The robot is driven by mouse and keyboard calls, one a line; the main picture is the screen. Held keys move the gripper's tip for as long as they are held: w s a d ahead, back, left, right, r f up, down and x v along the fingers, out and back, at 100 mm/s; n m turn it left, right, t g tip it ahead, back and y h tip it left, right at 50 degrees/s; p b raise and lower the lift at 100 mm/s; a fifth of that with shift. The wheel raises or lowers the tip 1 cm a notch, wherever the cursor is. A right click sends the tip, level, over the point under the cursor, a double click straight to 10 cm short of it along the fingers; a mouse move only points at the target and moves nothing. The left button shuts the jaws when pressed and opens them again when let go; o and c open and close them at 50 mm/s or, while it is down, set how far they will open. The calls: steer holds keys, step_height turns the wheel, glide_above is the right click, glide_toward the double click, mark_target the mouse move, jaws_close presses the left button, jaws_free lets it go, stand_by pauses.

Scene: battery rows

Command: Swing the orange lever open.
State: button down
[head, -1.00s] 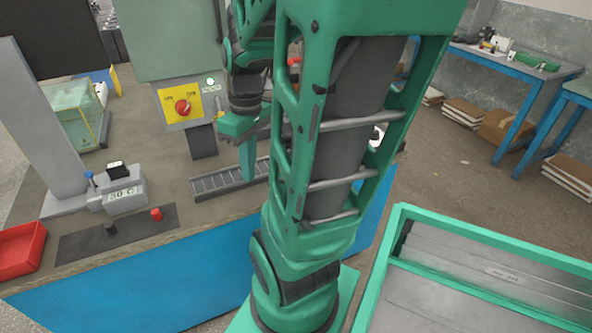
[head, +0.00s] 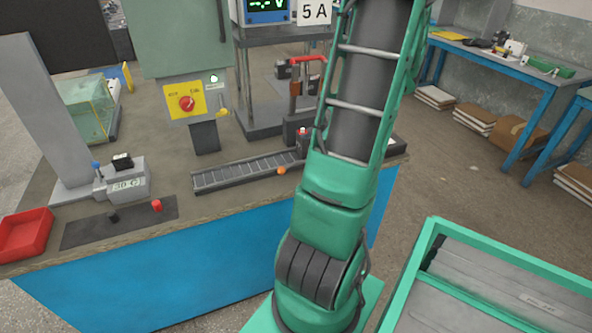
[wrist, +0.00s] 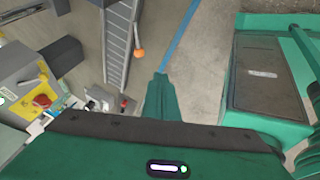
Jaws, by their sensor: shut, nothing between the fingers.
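The orange lever shows as a small round orange knob (head: 281,170) at the front edge of the ribbed metal track (head: 235,176) in the head view. In the wrist view the orange knob (wrist: 139,53) sits beside the track (wrist: 117,45), on a thin stem. My gripper (wrist: 161,76) points down in the wrist view, its fingers together with nothing between them. It appears just below the knob in that picture, apart from it as far as I can tell. In the head view my gripper is out of frame and my arm covers the track's right end.
A green press with a yellow switch plate (head: 185,100) stands behind the track. A red-handled clamp (head: 296,90) stands to its right. A red tray (head: 24,234) and a small box with a display (head: 128,184) are at the left. A green-rimmed bin (head: 432,240) is at front right.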

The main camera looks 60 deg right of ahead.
steer(key=shift+n, duration=0.3)
steer(key=x, duration=0.3)
steer(key=w+d+x, duration=0.1)
steer(key=x, duration=0.3)
steer(key=w+x, duration=0.1)
steer(key=x, duration=0.3)
steer(key=shift+d+r, duration=0.15)
steer(key=shift+d, duration=0.15)
steer(key=shift+w+d, duration=0.1)
steer(key=shift+w, duration=0.5)
